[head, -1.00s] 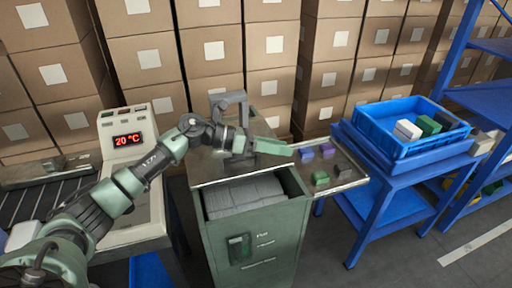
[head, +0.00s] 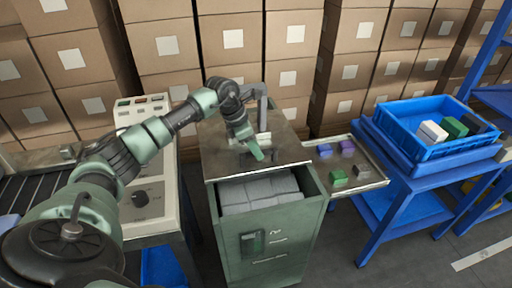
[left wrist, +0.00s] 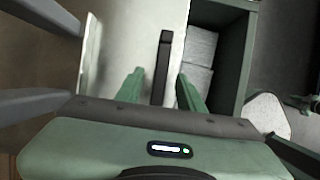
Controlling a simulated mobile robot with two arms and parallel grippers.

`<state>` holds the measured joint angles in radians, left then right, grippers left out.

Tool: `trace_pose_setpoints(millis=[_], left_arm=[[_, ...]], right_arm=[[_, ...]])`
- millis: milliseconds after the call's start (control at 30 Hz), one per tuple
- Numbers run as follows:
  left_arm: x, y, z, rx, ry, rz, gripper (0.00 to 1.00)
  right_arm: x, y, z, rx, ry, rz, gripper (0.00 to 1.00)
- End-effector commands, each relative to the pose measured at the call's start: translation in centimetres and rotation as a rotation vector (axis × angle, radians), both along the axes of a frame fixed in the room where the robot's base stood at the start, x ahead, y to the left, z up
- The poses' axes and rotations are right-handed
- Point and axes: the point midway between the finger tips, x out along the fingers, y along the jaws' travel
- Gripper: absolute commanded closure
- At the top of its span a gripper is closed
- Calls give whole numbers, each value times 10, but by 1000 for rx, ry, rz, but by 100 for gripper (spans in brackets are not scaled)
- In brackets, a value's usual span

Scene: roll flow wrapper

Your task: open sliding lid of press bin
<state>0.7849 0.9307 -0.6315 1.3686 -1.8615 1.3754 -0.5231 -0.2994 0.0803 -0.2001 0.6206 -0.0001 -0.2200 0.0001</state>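The press bin (head: 230,250) is a green cabinet in the middle of the head view. Its front top section is uncovered and shows grey blocks (head: 262,190) inside. A flat metal lid (head: 222,165) covers the top behind that opening. My left gripper (head: 257,153) points down over the lid. In the left wrist view the green fingers of my left gripper (left wrist: 160,88) are apart, with a dark bar-shaped handle (left wrist: 164,55) showing between them. I cannot tell whether they touch it. My right gripper is not in view.
A metal tray (head: 372,182) with several small coloured blocks adjoins the bin on the right. A blue crate (head: 430,150) stands on a blue table further right. A grey upright frame (head: 262,105) stands at the back of the bin. Stacked cartons (head: 230,40) fill the background.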

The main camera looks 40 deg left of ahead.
Motion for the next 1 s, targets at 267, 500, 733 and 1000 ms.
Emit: trace_pose_setpoints(millis=[267,500,733,1000], left_arm=[[1,-1,-5,1,1,0,62],[1,-1,-4,0,0,-1,100],[1,-1,-4,0,0,-1,100],[1,-1,-4,0,-1,-1,100]], right_arm=[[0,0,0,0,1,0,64],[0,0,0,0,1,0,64],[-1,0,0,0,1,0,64],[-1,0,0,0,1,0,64]])
